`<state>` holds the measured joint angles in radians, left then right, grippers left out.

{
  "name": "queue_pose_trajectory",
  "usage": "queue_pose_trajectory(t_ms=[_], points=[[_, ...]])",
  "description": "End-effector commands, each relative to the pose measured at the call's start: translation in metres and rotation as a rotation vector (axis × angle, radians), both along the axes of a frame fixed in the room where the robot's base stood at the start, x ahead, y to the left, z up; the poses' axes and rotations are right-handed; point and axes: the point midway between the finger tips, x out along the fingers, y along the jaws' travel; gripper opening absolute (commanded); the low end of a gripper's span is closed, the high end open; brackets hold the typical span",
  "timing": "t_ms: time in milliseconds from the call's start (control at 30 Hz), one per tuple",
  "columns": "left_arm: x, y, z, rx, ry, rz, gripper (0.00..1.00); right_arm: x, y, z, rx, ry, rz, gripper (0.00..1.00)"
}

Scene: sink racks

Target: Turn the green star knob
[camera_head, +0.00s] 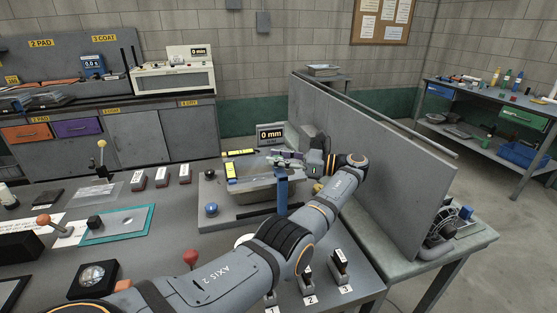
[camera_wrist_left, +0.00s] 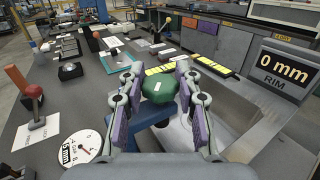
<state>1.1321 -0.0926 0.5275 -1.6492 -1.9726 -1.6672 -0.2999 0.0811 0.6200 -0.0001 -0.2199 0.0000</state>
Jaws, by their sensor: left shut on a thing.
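The green star knob (camera_wrist_left: 159,88) shows in the middle of the left wrist view, with a small white mark on its top. It sits above a blue post (camera_head: 281,190). My left gripper (camera_wrist_left: 158,80) has one finger on each side of the knob and is shut on it. In the head view the left gripper (camera_head: 284,156) reaches over the post from the right, and I cannot make out the knob clearly there. A display (camera_head: 270,135) beyond it reads 0 mm; it also shows in the left wrist view (camera_wrist_left: 286,72). My right gripper is not in view.
A grey partition (camera_head: 365,150) stands close to the right of the arm. A metal basin (camera_head: 255,192) lies by the post. Numbered levers (camera_head: 340,264), a red knob (camera_head: 191,257) and a teal-edged plate (camera_head: 118,224) are on the bench.

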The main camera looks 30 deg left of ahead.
Motion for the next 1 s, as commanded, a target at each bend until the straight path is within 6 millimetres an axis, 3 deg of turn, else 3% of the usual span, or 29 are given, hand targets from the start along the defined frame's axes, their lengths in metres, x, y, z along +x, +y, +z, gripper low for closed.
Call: queue_pose_trajectory(t_ms=[67, 100, 267, 633, 1000], points=[[-0.001, -0.001, -0.005, -0.007, 0.008, 0.003, 0.02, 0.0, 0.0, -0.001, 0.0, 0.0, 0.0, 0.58], [-0.001, -0.001, -0.005, -0.007, 0.008, 0.003, 0.35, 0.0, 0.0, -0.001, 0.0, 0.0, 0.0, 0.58], [-0.001, -0.001, -0.004, -0.005, 0.007, 0.002, 0.56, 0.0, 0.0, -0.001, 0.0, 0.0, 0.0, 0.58], [0.0, 0.0, 0.004, -0.001, 0.001, 0.0, 0.58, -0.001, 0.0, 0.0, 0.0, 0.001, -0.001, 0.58], [-0.001, -0.001, 0.079, -0.002, 0.0, 0.0, 0.58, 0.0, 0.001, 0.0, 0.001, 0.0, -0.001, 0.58]])
